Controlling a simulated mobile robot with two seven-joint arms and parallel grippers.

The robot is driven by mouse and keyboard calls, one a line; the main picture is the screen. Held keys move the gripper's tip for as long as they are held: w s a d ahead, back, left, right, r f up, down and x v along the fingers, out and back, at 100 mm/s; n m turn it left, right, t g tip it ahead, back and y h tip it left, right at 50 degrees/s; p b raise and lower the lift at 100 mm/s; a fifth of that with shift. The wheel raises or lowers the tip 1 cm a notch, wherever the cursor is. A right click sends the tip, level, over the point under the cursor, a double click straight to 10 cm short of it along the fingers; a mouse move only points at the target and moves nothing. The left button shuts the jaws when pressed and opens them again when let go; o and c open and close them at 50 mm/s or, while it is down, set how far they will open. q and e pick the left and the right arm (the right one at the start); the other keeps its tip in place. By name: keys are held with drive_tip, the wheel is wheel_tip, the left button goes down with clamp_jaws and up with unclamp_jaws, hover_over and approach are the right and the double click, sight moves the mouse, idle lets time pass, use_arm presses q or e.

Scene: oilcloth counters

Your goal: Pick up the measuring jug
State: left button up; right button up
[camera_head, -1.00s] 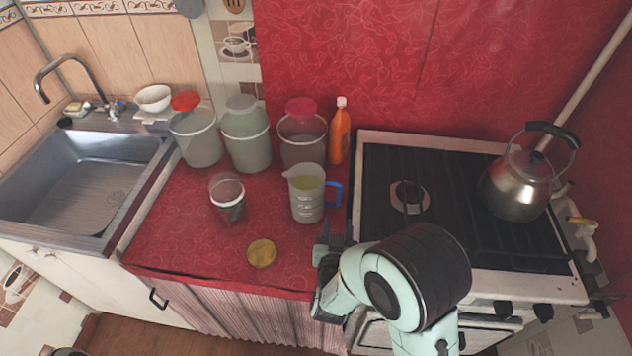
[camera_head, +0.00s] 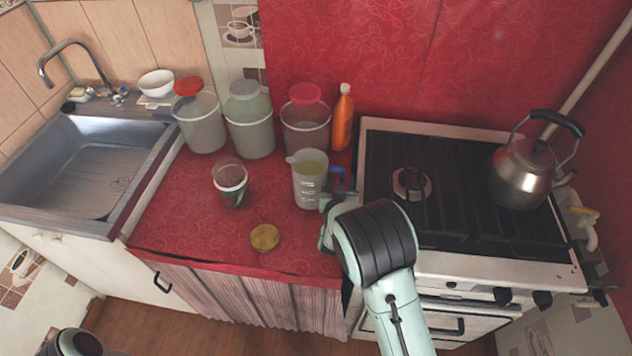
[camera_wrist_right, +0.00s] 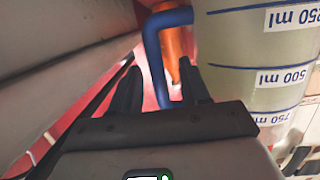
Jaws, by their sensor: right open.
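The measuring jug (camera_head: 308,180) stands upright on the red counter, clear with white markings and a blue handle on its right side. In the right wrist view the jug (camera_wrist_right: 262,65) fills the upper right, with its blue handle (camera_wrist_right: 153,55) reaching down between the fingers. My right gripper (camera_head: 337,190) is at the handle side of the jug in the head view. In the right wrist view the right gripper (camera_wrist_right: 160,90) is open, with the handle between its fingertips; contact is not clear. My left gripper cannot be made out.
A glass (camera_head: 231,184) and a round yellow-brown lid (camera_head: 265,237) are left of the jug. Lidded containers (camera_head: 249,125) and an orange bottle (camera_head: 342,118) stand behind it. The stove (camera_head: 455,160) with a kettle (camera_head: 520,175) is to the right, the sink (camera_head: 85,165) to the left.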

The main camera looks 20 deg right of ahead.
drive_tip(key=shift+w+d+f, duration=0.1)
drive_tip(key=shift+w+d, duration=0.25)
drive_tip(key=shift+w, duration=0.1)
clamp_jaws()
idle(1.1)
